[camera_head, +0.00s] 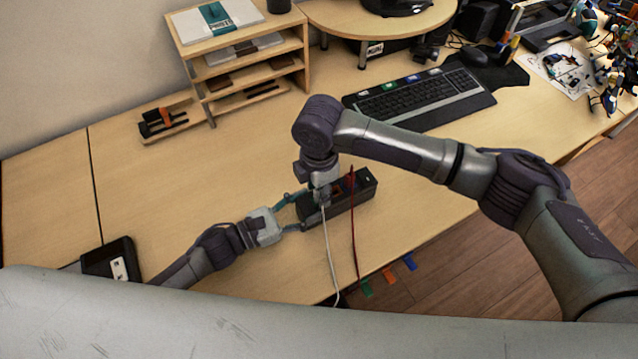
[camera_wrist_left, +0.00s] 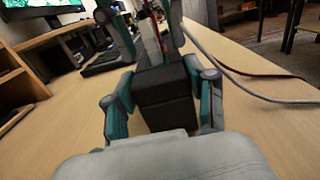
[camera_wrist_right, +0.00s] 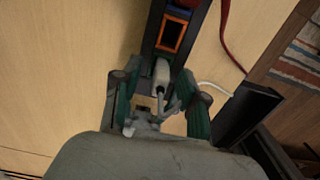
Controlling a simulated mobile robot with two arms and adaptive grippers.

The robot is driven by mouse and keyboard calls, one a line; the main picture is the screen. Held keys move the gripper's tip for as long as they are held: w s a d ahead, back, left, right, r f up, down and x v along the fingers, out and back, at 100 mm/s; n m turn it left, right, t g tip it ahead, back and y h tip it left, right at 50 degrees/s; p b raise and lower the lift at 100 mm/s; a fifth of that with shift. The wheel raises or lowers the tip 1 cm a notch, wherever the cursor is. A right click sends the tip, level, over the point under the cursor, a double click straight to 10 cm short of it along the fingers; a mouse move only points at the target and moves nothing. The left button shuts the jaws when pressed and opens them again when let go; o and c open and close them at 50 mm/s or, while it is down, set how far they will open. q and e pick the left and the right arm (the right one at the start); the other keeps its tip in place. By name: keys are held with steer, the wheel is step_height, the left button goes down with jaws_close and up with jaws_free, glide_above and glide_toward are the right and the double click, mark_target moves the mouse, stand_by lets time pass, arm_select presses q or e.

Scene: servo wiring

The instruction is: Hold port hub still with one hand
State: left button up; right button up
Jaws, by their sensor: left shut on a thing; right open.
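The port hub is a long black box (camera_head: 362,189) lying near the table's front edge. My left gripper (camera_head: 296,212) is shut on the hub's left end; the left wrist view shows its fingers on both sides of the black box (camera_wrist_left: 165,92). My right gripper (camera_head: 322,193) is above the hub, pointing down and open. In the right wrist view its fingers stand apart on either side of a white plug (camera_wrist_right: 161,72), which sits at the hub (camera_wrist_right: 186,58) near an orange-rimmed port (camera_wrist_right: 171,35). Whether the plug is fully seated is unclear.
A white cable (camera_head: 329,250) and a red cable (camera_head: 353,225) run from the hub over the front edge. Coloured tags (camera_head: 389,275) show beyond that edge. A keyboard (camera_head: 420,97) lies behind, a wooden shelf (camera_head: 205,77) stands back left.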

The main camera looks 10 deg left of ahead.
jaws_close()
steer(key=c, duration=0.8)
jaws_free()
steer(key=shift+r, duration=1.6)
jaws_close()
steer(key=shift+r, duration=1.95)
arm_select(q)
steer(key=o, duration=1.4)
steer(key=shift+c, duration=0.2)
steer(key=shift+a, duration=0.1)
